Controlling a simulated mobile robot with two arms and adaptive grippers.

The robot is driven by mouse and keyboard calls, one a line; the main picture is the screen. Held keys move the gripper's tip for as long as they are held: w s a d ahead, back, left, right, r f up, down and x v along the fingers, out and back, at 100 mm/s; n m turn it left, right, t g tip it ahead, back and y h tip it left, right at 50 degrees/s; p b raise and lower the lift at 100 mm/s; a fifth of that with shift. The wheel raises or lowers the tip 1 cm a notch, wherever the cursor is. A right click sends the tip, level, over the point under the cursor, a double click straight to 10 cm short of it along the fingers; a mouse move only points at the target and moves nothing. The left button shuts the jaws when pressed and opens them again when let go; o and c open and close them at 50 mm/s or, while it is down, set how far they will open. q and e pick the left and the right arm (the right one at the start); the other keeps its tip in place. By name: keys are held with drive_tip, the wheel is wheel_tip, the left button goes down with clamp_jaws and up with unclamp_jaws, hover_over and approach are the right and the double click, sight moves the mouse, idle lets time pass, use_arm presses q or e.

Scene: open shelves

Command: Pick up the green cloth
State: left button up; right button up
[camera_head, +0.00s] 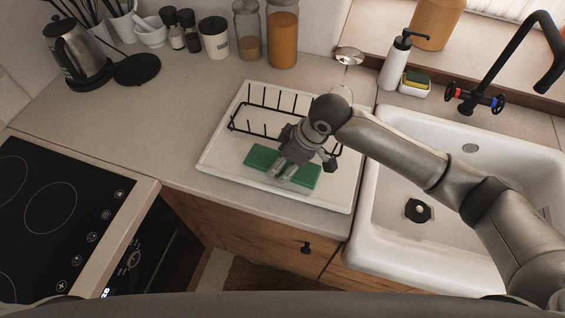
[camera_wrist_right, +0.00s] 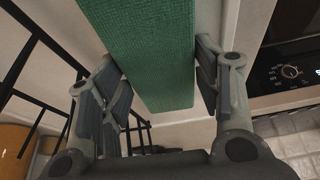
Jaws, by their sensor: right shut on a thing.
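The green cloth (camera_head: 262,158) is over the front part of the white drying tray in the head view, and parts of it show on both sides of my right gripper (camera_head: 286,173). In the right wrist view, the cloth (camera_wrist_right: 150,50) runs as a flat green strip between the two fingers of my right gripper (camera_wrist_right: 160,85). The gripper is shut on the cloth. I cannot tell whether the cloth still touches the tray. My left gripper is not in view.
The white tray (camera_head: 222,150) holds a black wire rack (camera_head: 262,98). A white sink (camera_head: 385,215) with a black tap (camera_head: 500,60) is on the right. A black hob (camera_head: 60,205) is at left. Jars (camera_head: 282,35) and a kettle (camera_head: 75,50) stand at the back. The counter left of the tray is clear.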

drive_tip(key=shift+w+r+b, duration=0.1)
drive_tip(key=shift+r+b, duration=0.3)
drive_tip(key=shift+r, duration=0.15)
drive_tip(key=s+a+r+b, duration=0.2)
drive_tip(key=s+r+b, duration=0.1)
drive_tip(key=s+r, duration=0.9)
drive_tip(key=shift+s+a, duration=0.2)
drive_tip(key=shift+s, duration=0.8)
